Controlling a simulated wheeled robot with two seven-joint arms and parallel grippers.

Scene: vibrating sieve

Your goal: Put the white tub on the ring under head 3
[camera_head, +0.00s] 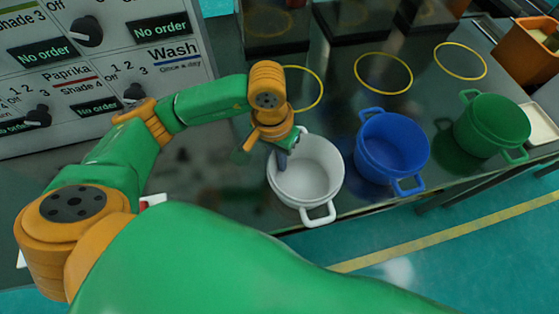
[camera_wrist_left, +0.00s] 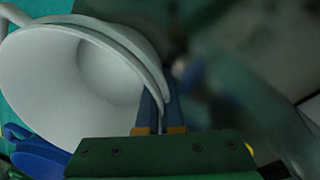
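The white tub (camera_head: 320,172) stands upright by the front edge of the dark bench, its front handle pointing toward me. My left gripper (camera_head: 284,156) is at the left side of its rim. In the left wrist view, the white tub (camera_wrist_left: 50,85) fills the upper left. The left gripper's two narrow fingers (camera_wrist_left: 160,110) are close together, one inside and one outside the tub's wall, shut on it. Yellow rings lie on the bench: a left ring (camera_head: 322,92), a middle ring (camera_head: 411,76) and a right ring (camera_head: 486,66). No head numbers are readable. My right gripper is out of view.
A blue tub (camera_head: 395,150) stands just right of the white tub, and a green tub (camera_head: 492,125) further right. Dark blocks (camera_head: 272,30) stand behind the rings. A control panel (camera_head: 100,70) is at upper left. An orange bin (camera_head: 526,55) is at far right.

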